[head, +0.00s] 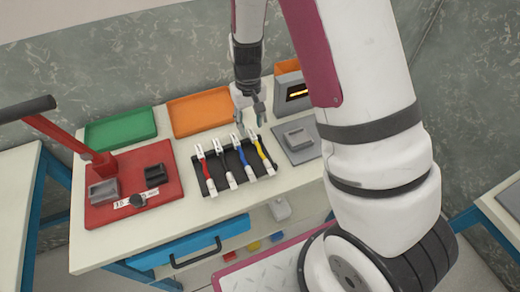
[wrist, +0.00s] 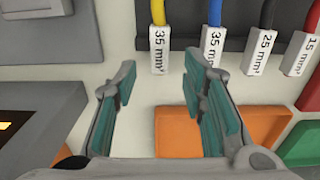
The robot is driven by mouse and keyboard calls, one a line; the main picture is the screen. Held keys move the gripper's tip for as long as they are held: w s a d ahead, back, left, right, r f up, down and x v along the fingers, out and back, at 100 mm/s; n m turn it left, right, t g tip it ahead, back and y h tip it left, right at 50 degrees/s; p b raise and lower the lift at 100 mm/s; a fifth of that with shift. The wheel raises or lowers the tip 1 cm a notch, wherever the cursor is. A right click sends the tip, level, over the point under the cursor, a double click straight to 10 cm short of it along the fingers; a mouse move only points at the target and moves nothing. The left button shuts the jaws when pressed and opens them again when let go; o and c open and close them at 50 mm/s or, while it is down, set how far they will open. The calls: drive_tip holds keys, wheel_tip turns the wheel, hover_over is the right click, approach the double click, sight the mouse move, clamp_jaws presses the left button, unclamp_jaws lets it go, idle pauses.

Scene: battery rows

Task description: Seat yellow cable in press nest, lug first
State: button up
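The yellow cable (head: 262,151) lies at the right end of a black rack (head: 203,181), beside the blue (head: 243,155), black and red cables. In the wrist view the yellow cable (wrist: 158,12) ends in a white tag reading 35 mm² (wrist: 159,50); the blue cable's tag reads the same. My gripper (head: 250,112) is open and empty above the table, just beyond the tagged ends. In the wrist view my gripper's teal-padded fingers (wrist: 160,78) stand apart below the yellow tag. The red press (head: 130,190) at left carries a grey block (head: 103,191) and a black block (head: 155,174); I cannot tell which is the nest.
The press's red lever (head: 60,137) rises at the left. A green tray (head: 121,129) and an orange tray (head: 203,112) lie at the back. A grey fixture (head: 299,142) and a grey device with a lit display (head: 297,92) stand right of the rack.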

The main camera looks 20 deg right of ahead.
drive_tip(key=shift+f, duration=1.3)
clamp_jaws()
drive_tip(key=shift+r, duration=0.2)
